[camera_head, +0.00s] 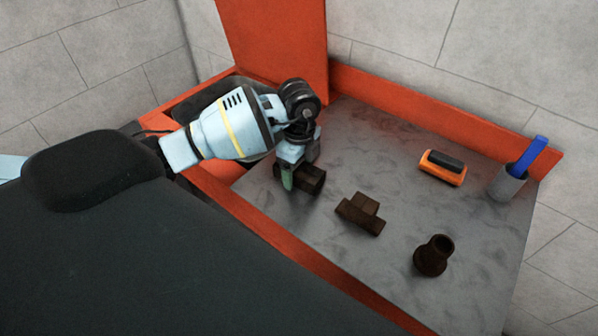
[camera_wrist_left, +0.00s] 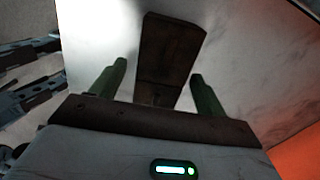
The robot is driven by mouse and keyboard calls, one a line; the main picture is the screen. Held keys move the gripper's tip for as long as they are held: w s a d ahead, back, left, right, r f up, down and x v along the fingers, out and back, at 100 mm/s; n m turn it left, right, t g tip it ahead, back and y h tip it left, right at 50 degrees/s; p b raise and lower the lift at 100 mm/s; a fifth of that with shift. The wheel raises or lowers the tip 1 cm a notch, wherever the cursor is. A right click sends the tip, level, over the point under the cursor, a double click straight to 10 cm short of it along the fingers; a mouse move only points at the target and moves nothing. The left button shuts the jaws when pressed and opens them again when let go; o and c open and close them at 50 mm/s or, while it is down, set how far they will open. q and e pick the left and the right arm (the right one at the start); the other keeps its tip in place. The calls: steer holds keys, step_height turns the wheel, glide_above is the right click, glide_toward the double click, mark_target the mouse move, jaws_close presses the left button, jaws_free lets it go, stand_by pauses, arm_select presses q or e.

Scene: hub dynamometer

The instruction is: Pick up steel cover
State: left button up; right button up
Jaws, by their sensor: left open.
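My left gripper (camera_head: 289,180) is over the near left part of the grey worktop, pointing down. Its green fingers are apart and empty. A dark brown block (camera_head: 314,179) is right beside the fingers, partly hidden by the gripper. In the left wrist view, the long dark block (camera_wrist_left: 170,48) shows between and beyond the two open fingers (camera_wrist_left: 159,72); I cannot tell whether they touch it. A second dark brown stepped piece (camera_head: 358,215) lies to the right. No piece looks plainly like bare steel, so I cannot tell for sure which is the steel cover.
A dark brown flanged cup (camera_head: 434,256) stands near the front right. An orange and black brush-like tool (camera_head: 442,168) lies at the back right, near a grey cup (camera_head: 507,184) holding a blue object (camera_head: 530,155). An orange rim (camera_head: 430,104) borders the worktop. The centre back is clear.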

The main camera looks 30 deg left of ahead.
mark_target(300, 170)
arm_select(q)
steer(key=shift+c, duration=0.3)
steer(key=c, duration=1.2)
steer(key=shift+c, duration=0.4)
steer(key=shift+r, duration=0.15)
steer(key=shift+r, duration=0.55)
steer(key=shift+s+d+r, duration=0.2)
steer(key=shift+r, duration=0.4)
steer(key=shift+s+d+r, duration=0.15)
steer(key=shift+d+r, duration=0.05)
steer(key=shift+r, duration=0.4)
steer(key=s+d, duration=0.3)
steer(key=s+d+r, duration=0.1)
steer(key=s+d, duration=0.2)
steer(key=d, duration=0.1)
steer(key=s+d+p, duration=0.1)
steer(key=s+d, duration=0.3)
steer(key=shift+r, duration=0.15)
